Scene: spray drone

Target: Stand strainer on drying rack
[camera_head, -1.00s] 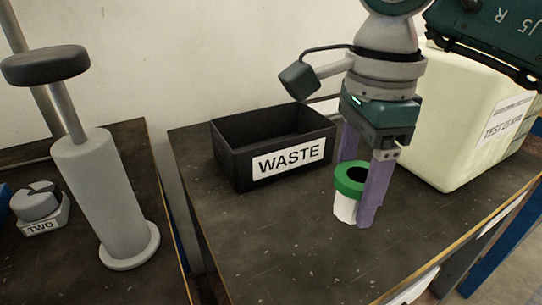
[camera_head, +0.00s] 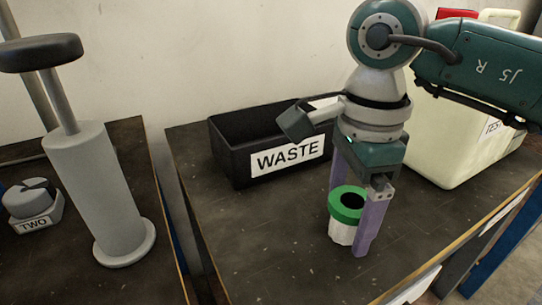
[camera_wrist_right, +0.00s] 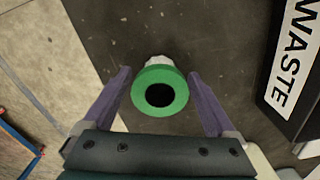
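The strainer (camera_head: 342,232) has a green ring with a dark opening and a white body below. It is upright between the two purple fingers of my right gripper (camera_head: 352,225) and has moved along with them. In the right wrist view the green ring of the strainer (camera_wrist_right: 160,72) lies between the fingers of my right gripper (camera_wrist_right: 160,88), with thin gaps seeming to show beside it. The contact point is hard to see. The strainer is over the dark table; its height above it is hard to judge. I see no drying rack. My left gripper is out of view.
A black WASTE bin (camera_head: 238,165) stands behind and left of the strainer. A cream tank (camera_head: 440,150) stands behind right. The front of the right table (camera_head: 285,265) is clear.

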